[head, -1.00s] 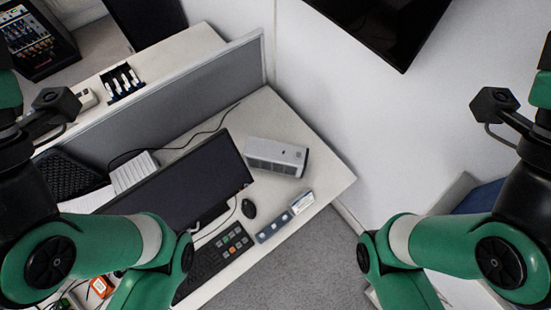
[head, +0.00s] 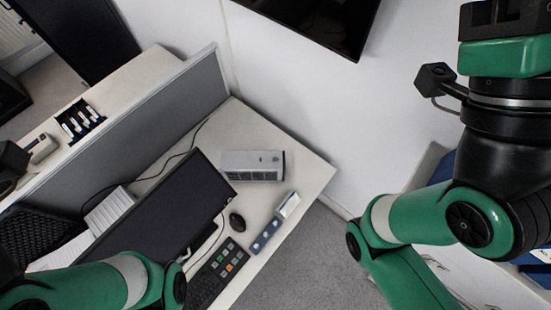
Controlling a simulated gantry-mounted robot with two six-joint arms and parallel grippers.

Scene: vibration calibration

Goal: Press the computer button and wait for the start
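A small light-grey box-shaped computer case (head: 253,160) stands on the desk right of the monitor in the head view. Its front has a dark vent strip and a small dark spot on top that may be the button; it is too small to tell. The dark monitor (head: 165,215) stands beside it. My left arm's green links show at the lower left, and my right arm's at the right. Neither gripper's fingertips are in view. Nothing of mine touches the computer case.
A black mouse (head: 237,222), a keyboard (head: 222,267) and a blue-grey strip with buttons (head: 266,236) lie in front of the case. A grey partition (head: 150,125) runs behind the desk. The desk's right corner (head: 312,172) is bare.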

